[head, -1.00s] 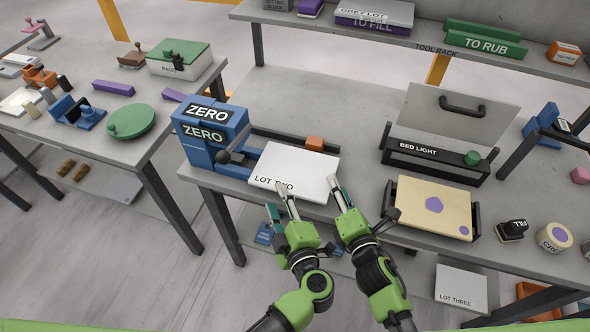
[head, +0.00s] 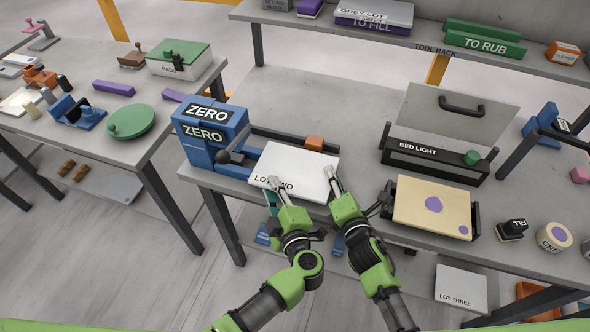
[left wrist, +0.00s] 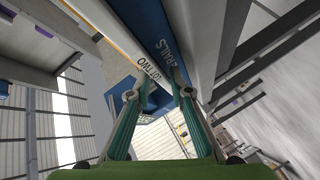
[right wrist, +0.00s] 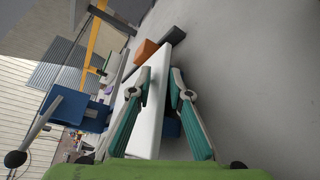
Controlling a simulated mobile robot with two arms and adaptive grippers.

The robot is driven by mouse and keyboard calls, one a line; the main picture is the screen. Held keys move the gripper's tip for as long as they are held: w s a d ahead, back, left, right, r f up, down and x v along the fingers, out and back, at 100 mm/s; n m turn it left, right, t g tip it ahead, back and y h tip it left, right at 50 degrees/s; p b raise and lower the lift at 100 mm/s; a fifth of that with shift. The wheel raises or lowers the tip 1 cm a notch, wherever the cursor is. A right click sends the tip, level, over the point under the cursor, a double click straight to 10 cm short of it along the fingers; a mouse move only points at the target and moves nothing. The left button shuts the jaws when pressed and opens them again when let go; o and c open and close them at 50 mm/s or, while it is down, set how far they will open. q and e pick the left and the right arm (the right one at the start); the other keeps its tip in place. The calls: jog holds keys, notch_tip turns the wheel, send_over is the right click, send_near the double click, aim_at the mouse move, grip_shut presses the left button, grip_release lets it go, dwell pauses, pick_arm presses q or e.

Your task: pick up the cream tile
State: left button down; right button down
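The cream tile (head: 408,208) has purple patches and lies on a dark fixture with black end brackets, right of both grippers. My left gripper (head: 273,184) is at the front left edge of a white slab marked LOT TWO (head: 300,168). My right gripper (head: 332,177) is at that slab's front right corner. In the left wrist view the left fingers (left wrist: 158,88) are spread near the LOT TWO lettering. In the right wrist view the right fingers (right wrist: 161,82) are apart by the slab's edge (right wrist: 155,125). I cannot tell whether either touches the slab.
Blue ZERO blocks (head: 208,123) stand left of the slab, and an orange block (head: 314,143) is behind it. The black BED LIGHT box (head: 436,160) stands behind the cream tile. A FILL stamp (head: 511,229) and a round tin (head: 554,237) are to its right.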

pick_arm(q)
jog(key=shift+r, duration=0.1)
pick_arm(e)
jog(key=shift+r, duration=0.1)
